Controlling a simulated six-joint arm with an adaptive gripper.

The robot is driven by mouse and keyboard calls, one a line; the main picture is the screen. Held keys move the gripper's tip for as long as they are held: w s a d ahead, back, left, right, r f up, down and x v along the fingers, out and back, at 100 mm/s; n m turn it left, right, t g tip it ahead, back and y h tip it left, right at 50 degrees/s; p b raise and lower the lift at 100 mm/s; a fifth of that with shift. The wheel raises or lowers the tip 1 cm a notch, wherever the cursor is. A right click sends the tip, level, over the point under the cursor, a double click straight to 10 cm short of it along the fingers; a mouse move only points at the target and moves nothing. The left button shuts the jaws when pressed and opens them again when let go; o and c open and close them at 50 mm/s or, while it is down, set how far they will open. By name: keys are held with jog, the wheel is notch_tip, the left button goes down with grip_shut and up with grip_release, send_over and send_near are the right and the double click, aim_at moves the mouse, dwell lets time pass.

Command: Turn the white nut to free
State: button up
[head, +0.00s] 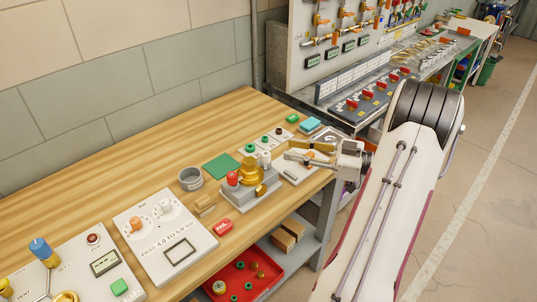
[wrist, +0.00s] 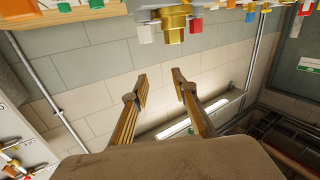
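A brass valve (head: 252,172) stands on a grey base on the wooden bench in the head view. A red nut (head: 233,178) is on its left side and a white nut (head: 265,160) on its right side. In the wrist view the brass valve (wrist: 175,24) is at the top edge, with the white nut (wrist: 146,31) left of it and the red nut (wrist: 197,25) right of it. My gripper (head: 294,149) is to the right of the white nut, apart from it. The wrist view shows my gripper (wrist: 160,82) open, nothing between its fingers.
A grey cup (head: 190,179) and a green mat (head: 221,166) lie left of the valve. A white panel with a gauge (head: 165,240) is nearer. A plate with green buttons (head: 250,148) is behind the valve. A red tray (head: 245,280) sits below the bench.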

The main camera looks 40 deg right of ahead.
jog(key=w+a+r+m+h, duration=0.1)
jog(key=w+a+r+h, duration=0.1)
jog(key=w+a+r, duration=0.15)
jog(key=m+g+h, duration=0.2)
jog(key=m+h, duration=0.4)
jog(key=h, duration=0.1)
send_near(267, 154)
jog(key=w, duration=0.3)
jog(key=shift+s+d+f, duration=0.1)
jog(key=shift+s+f, duration=0.15)
jog(key=shift+f, duration=0.15)
jog(key=shift+w, duration=0.15)
jog(key=shift+x, duration=3.75)
jog(key=shift+f, duration=0.15)
grip_shut()
